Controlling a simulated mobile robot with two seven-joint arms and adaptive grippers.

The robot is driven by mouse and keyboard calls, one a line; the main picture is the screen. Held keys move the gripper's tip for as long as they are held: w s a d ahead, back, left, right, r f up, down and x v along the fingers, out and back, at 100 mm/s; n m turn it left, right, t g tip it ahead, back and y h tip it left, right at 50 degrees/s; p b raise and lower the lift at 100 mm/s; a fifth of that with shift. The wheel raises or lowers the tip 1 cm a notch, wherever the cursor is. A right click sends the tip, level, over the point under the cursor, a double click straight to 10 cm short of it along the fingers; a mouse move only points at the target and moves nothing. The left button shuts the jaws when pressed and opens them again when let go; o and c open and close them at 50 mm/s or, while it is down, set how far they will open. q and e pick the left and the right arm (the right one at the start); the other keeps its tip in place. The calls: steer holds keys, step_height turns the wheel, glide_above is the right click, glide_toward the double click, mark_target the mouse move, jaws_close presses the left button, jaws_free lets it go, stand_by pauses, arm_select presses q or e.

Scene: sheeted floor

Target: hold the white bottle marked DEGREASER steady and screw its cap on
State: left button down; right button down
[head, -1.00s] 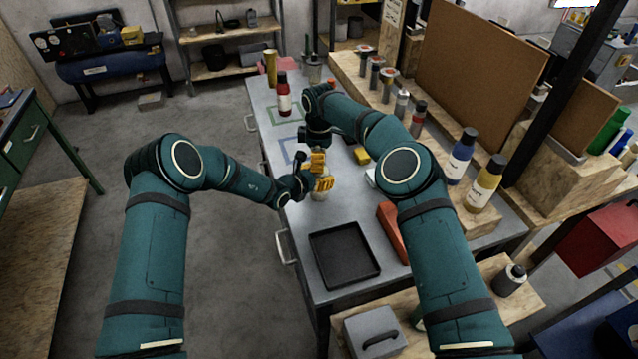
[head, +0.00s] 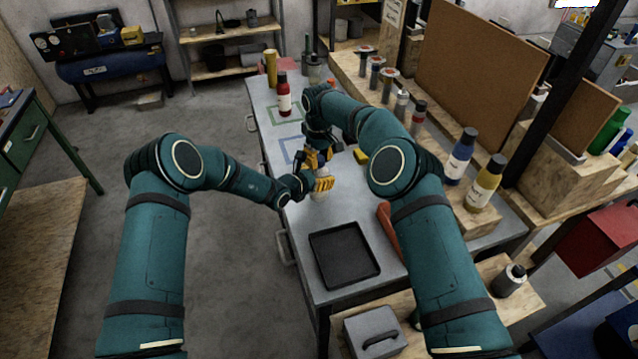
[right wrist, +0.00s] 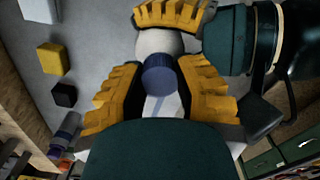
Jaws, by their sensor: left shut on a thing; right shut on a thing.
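The white bottle (head: 318,196) stands upright near the left edge of the grey bench, mostly hidden by my grippers. Its label cannot be read. My left gripper (head: 323,184) is shut around the bottle's body from the left. My right gripper (head: 316,158) is directly above it, pointing down. In the right wrist view, its yellow fingers (right wrist: 163,88) are shut on a dark blue cap (right wrist: 163,74). The cap lines up with the white bottle's rounded top (right wrist: 158,42). Whether the threads are engaged cannot be seen. A left gripper finger (right wrist: 172,14) shows beyond the bottle.
A black tray (head: 318,268) lies in front of the bottle, with a red object (head: 389,232) to its right. A yellow block (head: 361,157) is close right of my right gripper. Several bottles line the raised wooden shelf at right.

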steer(key=shift+m, duration=0.5)
steer(key=c, duration=0.8)
jaws_free()
steer(key=shift+r, duration=0.1)
